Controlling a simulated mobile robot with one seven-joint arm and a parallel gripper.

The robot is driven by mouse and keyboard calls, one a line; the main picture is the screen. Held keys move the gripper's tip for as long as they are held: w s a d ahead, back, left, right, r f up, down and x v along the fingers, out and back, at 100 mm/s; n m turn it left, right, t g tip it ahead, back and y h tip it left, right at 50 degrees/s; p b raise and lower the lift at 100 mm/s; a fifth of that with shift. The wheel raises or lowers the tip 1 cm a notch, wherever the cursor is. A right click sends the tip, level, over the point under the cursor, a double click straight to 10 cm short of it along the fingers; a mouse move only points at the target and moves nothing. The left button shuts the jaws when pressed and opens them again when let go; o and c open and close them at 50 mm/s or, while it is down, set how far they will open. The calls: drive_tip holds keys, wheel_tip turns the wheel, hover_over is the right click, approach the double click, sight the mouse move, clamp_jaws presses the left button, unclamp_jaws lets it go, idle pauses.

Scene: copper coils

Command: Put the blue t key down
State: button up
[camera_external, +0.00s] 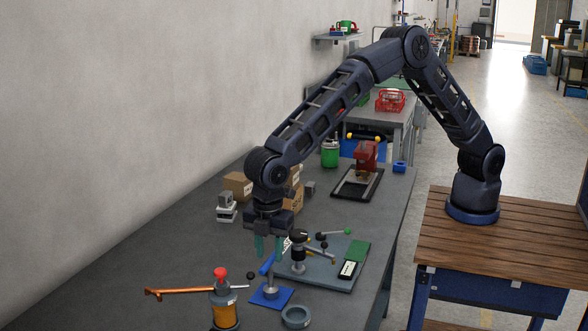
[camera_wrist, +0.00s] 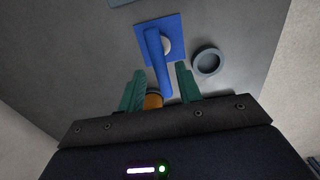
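The blue t key (camera_external: 267,264) shows as a blue bar above a grey round post on a blue square base plate (camera_external: 284,296). It also shows in the wrist view (camera_wrist: 157,60), its bar reaching from over the base plate (camera_wrist: 178,26) to between my fingers. My gripper (camera_external: 268,256) points down just above the key. In the wrist view its green fingers (camera_wrist: 160,68) stand apart, with visible gaps beside the bar. The gripper looks open and not closed on the key. How the key meets the post is not clear.
A grey ring (camera_external: 297,316) lies right of the base plate. A copper-coil device with a red knob (camera_external: 221,273) stands to its left. A clamp fixture (camera_external: 299,254) on a grey plate stands close behind right. Cardboard boxes (camera_external: 238,184) sit farther back. The left tabletop is clear.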

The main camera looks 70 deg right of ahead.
drive_tip(key=shift+r, duration=2.5)
